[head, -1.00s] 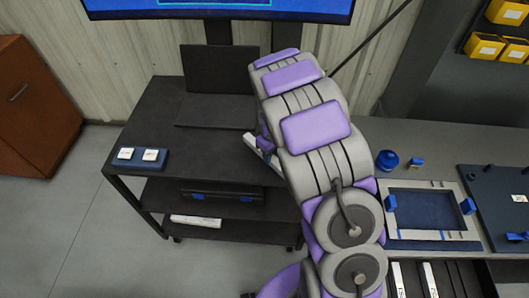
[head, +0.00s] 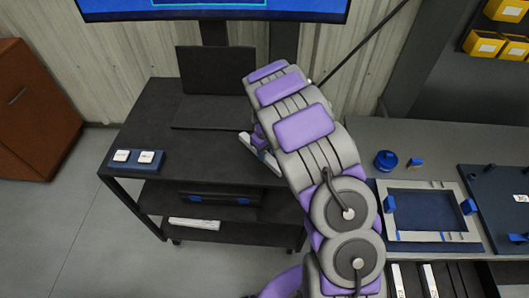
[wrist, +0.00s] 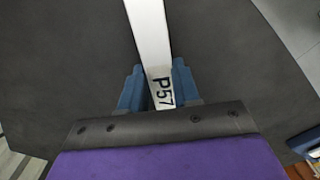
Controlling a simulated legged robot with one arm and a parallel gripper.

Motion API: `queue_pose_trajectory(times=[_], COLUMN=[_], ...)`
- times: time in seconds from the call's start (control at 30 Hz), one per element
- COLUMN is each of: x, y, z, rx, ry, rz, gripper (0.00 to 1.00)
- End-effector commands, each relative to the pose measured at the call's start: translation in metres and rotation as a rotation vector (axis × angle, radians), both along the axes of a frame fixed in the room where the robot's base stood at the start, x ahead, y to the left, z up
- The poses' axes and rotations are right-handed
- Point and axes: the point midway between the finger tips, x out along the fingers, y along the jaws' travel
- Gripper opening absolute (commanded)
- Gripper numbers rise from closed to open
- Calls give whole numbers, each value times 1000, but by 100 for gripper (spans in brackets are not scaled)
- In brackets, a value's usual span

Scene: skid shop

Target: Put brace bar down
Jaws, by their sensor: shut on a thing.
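The brace bar (wrist: 147,35) is a white bar marked "P57" in the wrist view. My gripper (wrist: 158,90) has its blue fingers shut on it, one on each side, near the marked end. The bar points away from the gripper, over a dark tabletop. In the head view a short piece of the bar (head: 248,142) shows at the left of my arm, above the right part of the black table (head: 200,152). My arm hides most of the bar and the gripper there. I cannot tell whether the bar touches the table.
A dark laptop-like stand (head: 216,85) is at the table's back. A blue block with two white buttons (head: 137,161) sits at its front left corner. A workbench with a blue-cornered frame (head: 430,213) and a blue knob (head: 386,161) lies to the right. The table's left middle is clear.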

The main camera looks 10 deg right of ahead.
Motion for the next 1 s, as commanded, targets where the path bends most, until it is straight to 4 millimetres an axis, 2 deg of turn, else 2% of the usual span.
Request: queue_pose_trajectory(times=[0.1, 0.13, 0.37, 0.77, 1.0], x=[0, 0, 0, 0, 1], y=[3, 3, 4, 1, 3], z=[-1, -1, 0, 1, 25], rx=[-2, -2, -3, -1, -2], ry=[0, 0, 0, 0, -2], rz=[2, 2, 3, 2, 3], gripper=[0, 34, 56, 57, 57])
